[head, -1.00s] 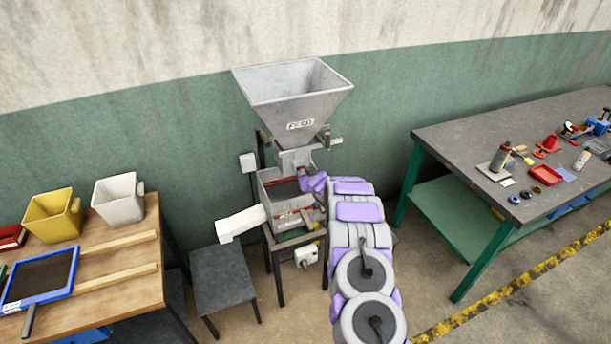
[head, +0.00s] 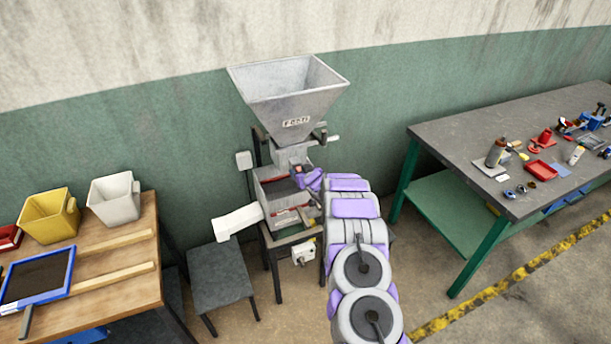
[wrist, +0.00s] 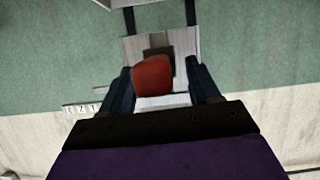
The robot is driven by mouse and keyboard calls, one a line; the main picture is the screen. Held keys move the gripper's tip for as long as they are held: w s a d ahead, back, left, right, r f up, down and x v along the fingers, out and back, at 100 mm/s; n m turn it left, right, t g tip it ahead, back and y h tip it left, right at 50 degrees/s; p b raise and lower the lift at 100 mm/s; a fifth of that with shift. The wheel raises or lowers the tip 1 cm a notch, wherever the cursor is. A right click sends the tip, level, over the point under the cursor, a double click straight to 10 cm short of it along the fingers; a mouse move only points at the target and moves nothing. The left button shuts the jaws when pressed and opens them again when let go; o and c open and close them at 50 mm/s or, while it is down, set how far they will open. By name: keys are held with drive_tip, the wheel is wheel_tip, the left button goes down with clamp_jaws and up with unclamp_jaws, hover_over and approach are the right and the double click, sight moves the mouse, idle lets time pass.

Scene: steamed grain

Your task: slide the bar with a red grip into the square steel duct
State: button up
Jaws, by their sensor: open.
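The bar's red grip (wrist: 152,75) shows between the fingers of my gripper (wrist: 160,82) in the wrist view. The fingers are open, with the grip close to the left one and a clear gap to the right one. A dark square patch lies behind the grip, against pale grey steel (wrist: 132,50). The rest of the bar is hidden. In the head view my gripper (head: 303,176) is at the machine, just below the square steel duct (head: 292,155) under the hopper. A small spot of red shows there. I cannot tell how far the bar is inside.
The grey hopper (head: 288,90) stands above the duct. A white chute (head: 238,221) sticks out left over a dark stool (head: 220,275). A wooden table (head: 130,270) with yellow and white bins is at left. A grey workbench (head: 450,135) with tools is at right.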

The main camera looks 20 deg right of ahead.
drive_tip(key=b+v, duration=0.1)
drive_tip(key=v, duration=1.6)
drive_tip(key=shift+s, duration=0.1)
drive_tip(key=s+a+r+g+h+b, duration=0.1)
drive_tip(key=s+a+r+g+b, duration=0.2)
drive_tip(key=s, duration=0.4)
drive_tip(key=s+a+r+g+b, duration=0.1)
drive_tip(key=s+a+g+b, duration=0.15)
drive_tip(key=s+a, duration=0.35)
drive_tip(key=s+a+r+g+b, duration=0.1)
drive_tip(key=s+a+g, duration=0.4)
drive_tip(key=s, duration=1.4)
drive_tip(key=s+a+r+g+b, duration=0.1)
drive_tip(key=s+a+g+b, duration=0.3)
drive_tip(key=s, duration=1.6)
drive_tip(key=shift+s+a+m+g+y, duration=0.15)
drive_tip(key=shift+a+m+g+y, duration=0.15)
drive_tip(key=shift+a+m+g, duration=0.2)
